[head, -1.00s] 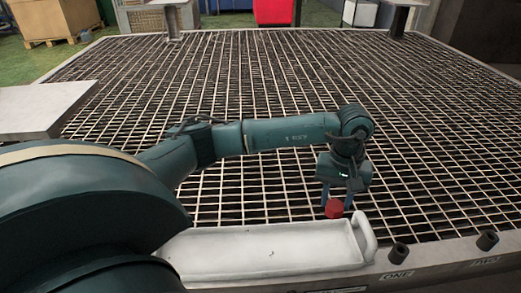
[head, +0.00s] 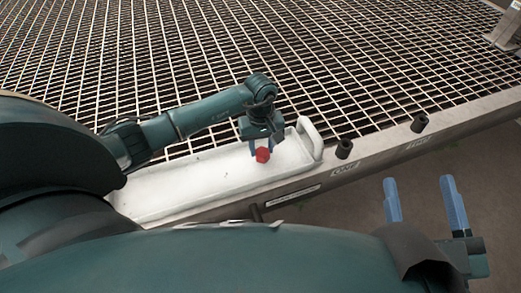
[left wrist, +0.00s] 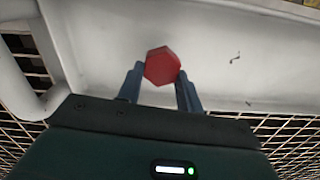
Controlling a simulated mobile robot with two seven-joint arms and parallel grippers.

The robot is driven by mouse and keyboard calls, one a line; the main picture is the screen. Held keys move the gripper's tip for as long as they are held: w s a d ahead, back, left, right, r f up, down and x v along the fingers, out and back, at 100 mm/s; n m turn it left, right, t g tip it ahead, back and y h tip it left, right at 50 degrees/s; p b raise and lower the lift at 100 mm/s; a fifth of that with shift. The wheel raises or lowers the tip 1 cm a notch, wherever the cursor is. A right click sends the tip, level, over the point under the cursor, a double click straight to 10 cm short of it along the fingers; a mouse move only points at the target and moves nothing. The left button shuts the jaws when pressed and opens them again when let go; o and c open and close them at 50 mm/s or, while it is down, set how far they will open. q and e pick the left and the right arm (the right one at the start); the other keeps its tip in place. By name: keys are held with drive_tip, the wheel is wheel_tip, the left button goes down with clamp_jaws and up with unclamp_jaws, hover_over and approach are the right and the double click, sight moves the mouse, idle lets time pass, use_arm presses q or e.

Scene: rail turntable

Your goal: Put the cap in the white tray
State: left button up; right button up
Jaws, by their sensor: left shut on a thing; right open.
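The cap is a small red hexagonal piece (head: 262,155), and it also shows in the left wrist view (left wrist: 162,66). My left gripper (head: 262,148) is shut on it. In the head view the cap appears over the right part of the white tray (head: 165,190); the tray also fills the background in the left wrist view (left wrist: 225,50). I cannot tell whether the cap touches the tray floor. The tray is long and shallow, with a raised handle at its right end. My right gripper (head: 425,200) is open and empty, at the lower right beyond the frame's edge.
A metal grating (head: 330,60) spreads behind the tray. A grey metal bracket (head: 505,30) stands at the upper right.

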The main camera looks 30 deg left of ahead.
use_arm(q)
drive_tip(key=shift+f, duration=0.8)
use_arm(e)
drive_tip(key=shift+w+d+r+n+y, duration=0.1)
drive_tip(key=shift+w+r+n+y, duration=0.1)
drive_tip(key=shift+r, duration=0.2)
drive_tip(key=shift+w+r+n+y, duration=0.1)
drive_tip(key=shift+r+n, duration=0.1)
drive_tip(key=shift+r, duration=0.2)
drive_tip(key=shift+t, duration=0.3)
use_arm(q)
drive_tip(key=shift+f, duration=0.2)
drive_tip(key=o, duration=1.1)
drive_tip(key=shift+r, duration=0.1)
use_arm(e)
drive_tip(key=shift+w+r, duration=0.1)
drive_tip(key=shift+r, duration=0.15)
